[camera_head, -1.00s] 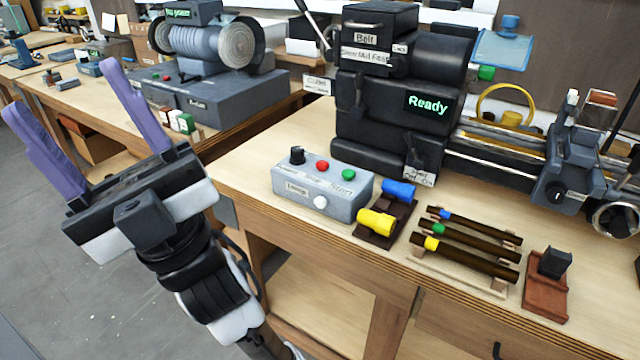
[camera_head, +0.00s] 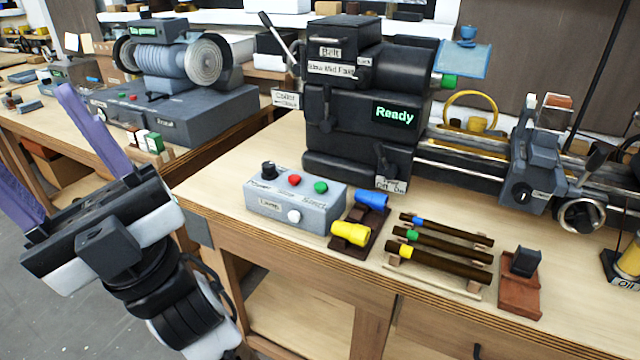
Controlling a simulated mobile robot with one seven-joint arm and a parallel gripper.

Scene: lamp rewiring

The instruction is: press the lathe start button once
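The lathe control box (camera_head: 272,203) is a grey-blue box near the front edge of the bench. On its top are a black knob (camera_head: 268,169), a red button (camera_head: 294,180) and a green button (camera_head: 320,187), with a label reading like "Start" beside the green one. A white knob (camera_head: 293,216) is on its front face. The lathe (camera_head: 365,110) stands behind it, its display reading "Ready" in green. My gripper (camera_head: 45,150) is at the left, its two purple fingers spread wide and empty, well apart from the box.
Blue and yellow cylindrical pieces (camera_head: 352,233) sit right of the box on a dark holder. Several dark rods (camera_head: 440,262) lie on a rack, with a reddish-brown block (camera_head: 520,290) farther right. A grinder-like machine (camera_head: 175,75) stands on the left bench. Bench top before the rods is clear.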

